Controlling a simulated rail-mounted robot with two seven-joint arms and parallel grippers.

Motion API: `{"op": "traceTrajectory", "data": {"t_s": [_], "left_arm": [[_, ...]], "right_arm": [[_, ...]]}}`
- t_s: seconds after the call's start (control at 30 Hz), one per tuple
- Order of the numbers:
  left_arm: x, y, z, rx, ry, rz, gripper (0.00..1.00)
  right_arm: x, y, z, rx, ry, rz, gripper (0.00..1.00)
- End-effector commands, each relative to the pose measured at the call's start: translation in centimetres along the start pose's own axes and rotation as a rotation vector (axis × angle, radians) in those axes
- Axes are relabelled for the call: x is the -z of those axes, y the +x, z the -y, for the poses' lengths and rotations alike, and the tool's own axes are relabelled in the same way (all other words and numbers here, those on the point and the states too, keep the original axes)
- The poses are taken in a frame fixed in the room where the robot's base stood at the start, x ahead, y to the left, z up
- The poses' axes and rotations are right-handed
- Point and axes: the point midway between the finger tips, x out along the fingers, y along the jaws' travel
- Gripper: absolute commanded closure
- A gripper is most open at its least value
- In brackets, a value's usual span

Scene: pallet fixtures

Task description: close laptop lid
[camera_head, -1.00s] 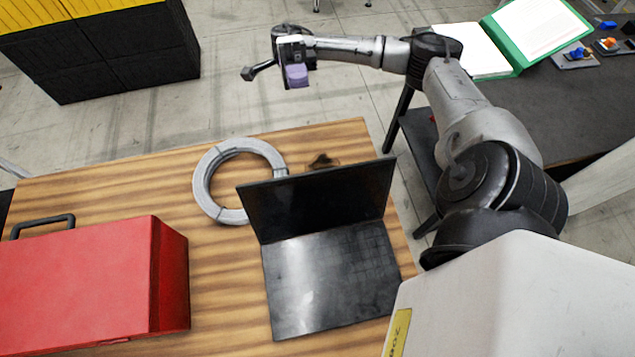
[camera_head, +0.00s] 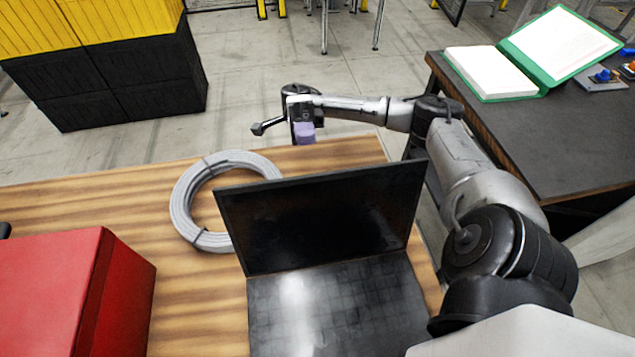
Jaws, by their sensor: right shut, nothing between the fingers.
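A black laptop stands open on the wooden table. Its lid (camera_head: 322,220) is raised and its keyboard base (camera_head: 335,312) lies flat on the near side, partly cut off by the bottom edge of the picture. My right gripper (camera_head: 262,128) is beyond the lid, above the far edge of the table and apart from the laptop. It is shut and holds nothing. The right arm reaches around the right side of the laptop. My left gripper is not in view.
A coil of grey cable (camera_head: 184,200) lies left of the lid. A red box (camera_head: 60,295) stands at the lower left of the wooden table (camera_head: 205,290). A dark table (camera_head: 540,140) at the right bears an open green binder (camera_head: 560,45). Black and yellow crates (camera_head: 150,70) stand at the back left.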

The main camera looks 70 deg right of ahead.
Motion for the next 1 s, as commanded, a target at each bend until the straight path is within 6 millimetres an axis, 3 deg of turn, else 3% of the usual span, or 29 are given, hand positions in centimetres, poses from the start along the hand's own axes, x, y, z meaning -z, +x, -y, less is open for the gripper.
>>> {"op": "traceTrajectory", "data": {"t_s": [0.47, 0.63, 1.0], "left_arm": [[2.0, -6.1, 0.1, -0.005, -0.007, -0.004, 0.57], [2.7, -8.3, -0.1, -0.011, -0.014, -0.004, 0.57], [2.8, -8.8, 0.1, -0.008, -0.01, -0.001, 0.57]], "right_arm": [[0.0, 2.6, -0.7, -0.005, 0.0, 0.0, 1.0], [0.0, 5.1, -0.6, -0.008, -0.001, -0.002, 1.0], [0.1, 11.3, -0.1, -0.002, 0.001, -0.002, 1.0]]}}
